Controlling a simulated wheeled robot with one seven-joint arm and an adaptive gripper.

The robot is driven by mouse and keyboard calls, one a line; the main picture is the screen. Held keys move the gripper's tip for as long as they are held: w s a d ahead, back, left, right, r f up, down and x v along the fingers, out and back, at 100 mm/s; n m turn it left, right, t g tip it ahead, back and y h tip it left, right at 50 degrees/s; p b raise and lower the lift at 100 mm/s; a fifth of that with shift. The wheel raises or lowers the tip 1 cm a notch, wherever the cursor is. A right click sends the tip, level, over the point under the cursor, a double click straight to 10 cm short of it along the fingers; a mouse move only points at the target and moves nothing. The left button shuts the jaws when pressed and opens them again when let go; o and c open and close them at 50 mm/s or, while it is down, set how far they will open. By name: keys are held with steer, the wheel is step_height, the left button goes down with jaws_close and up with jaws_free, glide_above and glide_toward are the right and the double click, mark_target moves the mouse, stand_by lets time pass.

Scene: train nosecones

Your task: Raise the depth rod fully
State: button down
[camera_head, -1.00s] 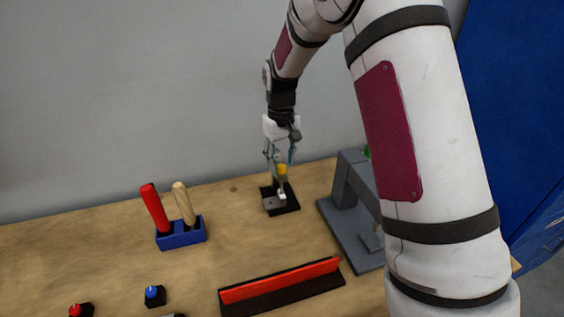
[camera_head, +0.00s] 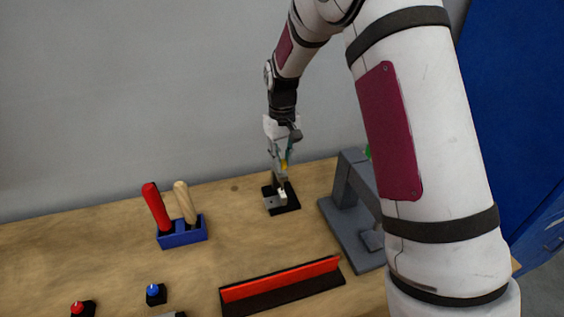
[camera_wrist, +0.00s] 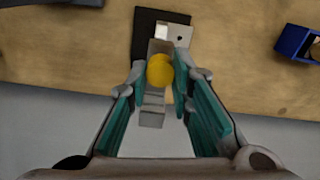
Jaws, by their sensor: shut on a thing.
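The depth rod's yellow knob (camera_wrist: 160,71) sits between my fingertips in the wrist view. The small grey gauge body (camera_wrist: 153,110) stands on a black base plate (camera_wrist: 146,32), and in the head view this black base (camera_head: 290,207) rests on the bench near the wall. My gripper (camera_head: 283,164) points down over the gauge, with its teal-padded fingers shut on the yellow knob. The fingers partly hide the knob in the head view (camera_head: 284,166). The rod below the knob is hard to make out.
A grey stand (camera_head: 349,205) is close to the right of the gauge. A blue holder (camera_head: 182,236) with red and wooden handles stands to the left. A red bar in a black tray (camera_head: 285,280) and blue (camera_head: 155,293) and red (camera_head: 80,308) buttons lie in front.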

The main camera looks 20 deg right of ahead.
steer(key=shift+r, duration=0.8)
steer(key=c, duration=1.4)
jaws_free()
step_height(320, 180, up, 12)
